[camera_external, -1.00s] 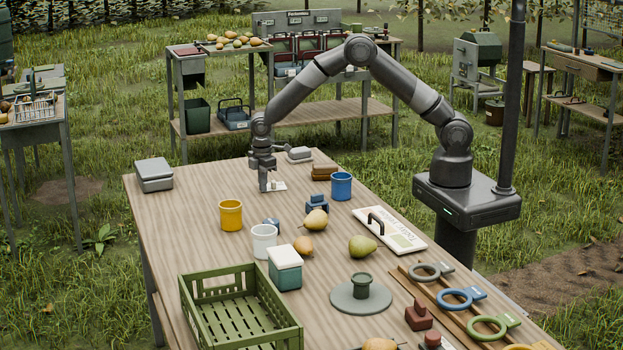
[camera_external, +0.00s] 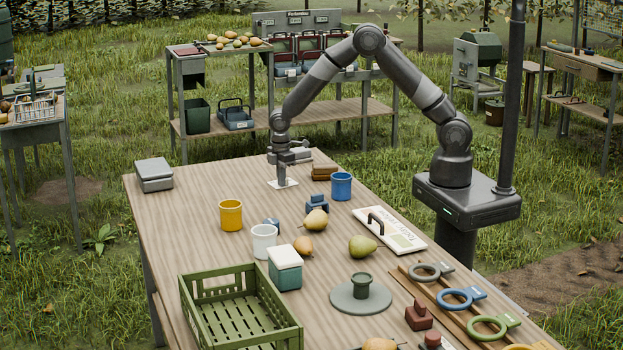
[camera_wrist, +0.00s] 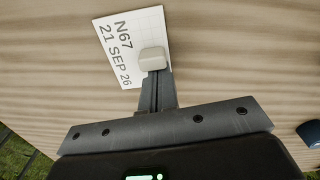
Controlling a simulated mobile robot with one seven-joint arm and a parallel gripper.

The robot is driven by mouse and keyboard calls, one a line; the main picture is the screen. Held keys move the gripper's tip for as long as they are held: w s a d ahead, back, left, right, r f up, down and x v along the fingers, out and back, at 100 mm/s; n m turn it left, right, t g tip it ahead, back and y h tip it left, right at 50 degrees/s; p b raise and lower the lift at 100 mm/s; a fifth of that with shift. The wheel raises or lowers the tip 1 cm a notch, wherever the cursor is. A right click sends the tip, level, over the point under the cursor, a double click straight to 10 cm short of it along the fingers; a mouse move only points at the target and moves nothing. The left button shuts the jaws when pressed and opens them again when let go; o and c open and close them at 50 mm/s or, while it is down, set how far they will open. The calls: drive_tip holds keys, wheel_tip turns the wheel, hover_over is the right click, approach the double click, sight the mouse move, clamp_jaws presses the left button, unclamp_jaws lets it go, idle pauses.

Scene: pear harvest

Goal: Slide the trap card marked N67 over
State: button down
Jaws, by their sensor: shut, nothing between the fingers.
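The trap card (camera_external: 293,183) is a small white card lying on the far part of the wooden table. In the wrist view the card (camera_wrist: 125,38) reads N67 and 21 SEP 26, and it lies tilted. My gripper (camera_external: 282,183) points down with its fingers shut, its tip at the card. In the wrist view my gripper (camera_wrist: 154,72) reaches over the card's lower right part. A small pale block (camera_wrist: 153,59) shows at the fingertips; I cannot tell whether it belongs to the fingers or the card. Part of the card is hidden behind the fingers.
Behind my gripper lies a pale grey block (camera_external: 302,153). Brown blocks (camera_external: 323,172) and a blue cup (camera_external: 341,186) stand to the right, a yellow cup (camera_external: 230,215) nearer. A grey box (camera_external: 154,174) stands at the far left corner.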

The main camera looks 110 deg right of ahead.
sight(271, 190)
idle(0.3)
drive_tip(key=w, duration=0.2)
drive_tip(key=w+a, duration=0.1)
drive_tip(key=w, duration=0.1)
drive_tip(key=shift+w, duration=0.1)
wheel_tip(271, 190, up, 10)
drive_tip(key=shift+s, duration=0.2)
drive_tip(key=s+a+r+m+t, duration=0.1)
drive_tip(key=s+a+r, duration=0.5)
drive_tip(key=a+r, duration=0.25)
drive_tip(key=s+a+r+t, duration=0.2)
drive_tip(key=s+a+r, duration=0.5)
drive_tip(key=r, duration=0.3)
drive_tip(key=s+a+r+m+t, duration=0.1)
drive_tip(key=s+a, duration=0.3)
drive_tip(key=s, duration=0.5)
drive_tip(key=s+a+r+t, duration=0.1)
drive_tip(key=s+a, duration=0.4)
drive_tip(key=s, duration=0.5)
drive_tip(key=shift+a+m+t, duration=0.2)
drive_tip(key=shift+m+t, duration=0.1)
drive_tip(key=shift+m, duration=0.1)
